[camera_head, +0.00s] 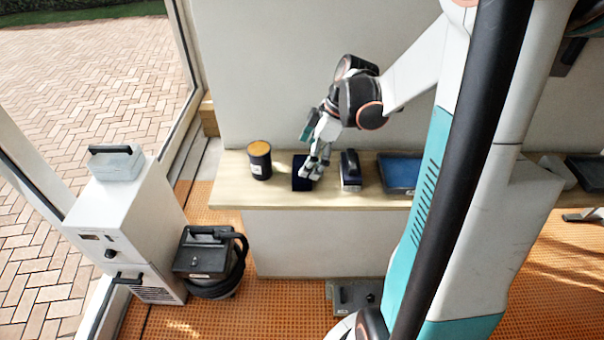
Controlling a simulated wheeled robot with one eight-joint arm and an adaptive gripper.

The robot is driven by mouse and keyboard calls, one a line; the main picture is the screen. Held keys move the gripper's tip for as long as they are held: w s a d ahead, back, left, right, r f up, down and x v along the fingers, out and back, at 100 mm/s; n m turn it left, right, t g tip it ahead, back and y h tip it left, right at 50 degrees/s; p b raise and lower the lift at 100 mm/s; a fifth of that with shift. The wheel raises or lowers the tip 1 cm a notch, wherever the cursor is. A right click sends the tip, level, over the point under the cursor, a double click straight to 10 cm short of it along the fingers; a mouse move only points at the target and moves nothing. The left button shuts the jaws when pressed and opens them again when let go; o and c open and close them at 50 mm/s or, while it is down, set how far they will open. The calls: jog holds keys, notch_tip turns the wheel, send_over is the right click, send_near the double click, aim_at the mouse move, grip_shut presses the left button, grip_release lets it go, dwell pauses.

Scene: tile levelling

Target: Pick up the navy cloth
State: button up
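The navy cloth (301,181) is a small dark blue, folded-looking piece on the wooden shelf top, between a dark canister and a black-and-grey block. My gripper (313,174) is at the cloth, pointing down over its right part and hiding some of it. The fingertips are small in this view. I cannot tell whether they are apart or closed, or whether they touch the cloth.
On the wooden shelf (232,190), the dark canister (260,165) with an orange-tan top stands left of the cloth. The black-and-grey block (350,171) stands close on the right, then a blue tray (398,173). A wall (290,60) rises behind.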

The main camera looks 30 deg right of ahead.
jog(key=b+x, duration=0.1)
jog(key=x, duration=0.3)
jog(key=shift+a+f+b, duration=0.15)
jog(key=shift+f+b, duration=0.1)
jog(key=shift+b, duration=0.1)
jog(key=c, duration=0.8)
jog(key=shift+r, duration=0.15)
notch_tip(320, 180, up, 20)
jog(key=p, duration=0.6)
